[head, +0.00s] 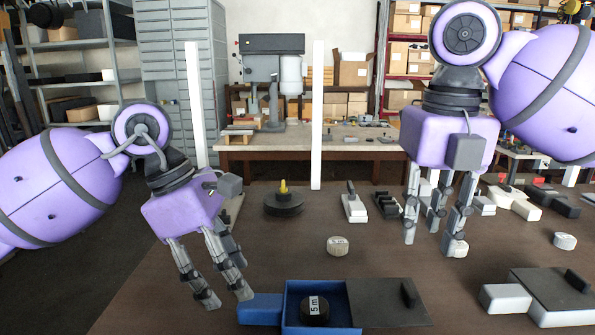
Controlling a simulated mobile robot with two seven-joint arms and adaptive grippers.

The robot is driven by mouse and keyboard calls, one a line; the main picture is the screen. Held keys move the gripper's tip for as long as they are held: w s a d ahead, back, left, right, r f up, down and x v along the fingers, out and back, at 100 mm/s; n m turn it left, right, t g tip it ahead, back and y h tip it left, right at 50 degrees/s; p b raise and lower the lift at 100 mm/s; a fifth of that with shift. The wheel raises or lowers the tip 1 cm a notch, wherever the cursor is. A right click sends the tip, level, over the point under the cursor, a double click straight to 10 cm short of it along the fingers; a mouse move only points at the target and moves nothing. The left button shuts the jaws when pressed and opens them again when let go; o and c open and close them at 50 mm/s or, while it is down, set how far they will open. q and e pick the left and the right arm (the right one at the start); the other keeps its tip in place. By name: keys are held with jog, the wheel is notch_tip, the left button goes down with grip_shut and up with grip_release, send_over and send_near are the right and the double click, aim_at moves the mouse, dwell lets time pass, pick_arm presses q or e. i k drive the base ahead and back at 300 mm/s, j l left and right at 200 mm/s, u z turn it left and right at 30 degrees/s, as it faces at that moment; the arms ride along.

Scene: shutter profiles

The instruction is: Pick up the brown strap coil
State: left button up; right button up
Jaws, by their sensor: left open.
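A small tan-brown strap coil (337,246) with a pale label lies on the brown table, behind the blue box. My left gripper (225,297) is open and empty, pointing down at the left of the blue box, to the left of the tan coil and apart from it. My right gripper (432,243) hangs fingers down above the table, to the right of the coil. Its fingers are spread with nothing between them. A black coil (315,308) labelled "5 m" sits in the open blue box (353,319). A whitish coil (564,241) lies at the far right.
A dark lid-like plate (388,302) lies right of the blue box's opening. A grey and white box (508,299) stands at front right. A black round thing with a yellow top (284,203) and white profiles (317,115) stand behind. The table around the tan coil is clear.

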aim_at(315, 311)
jog(key=k, duration=1)
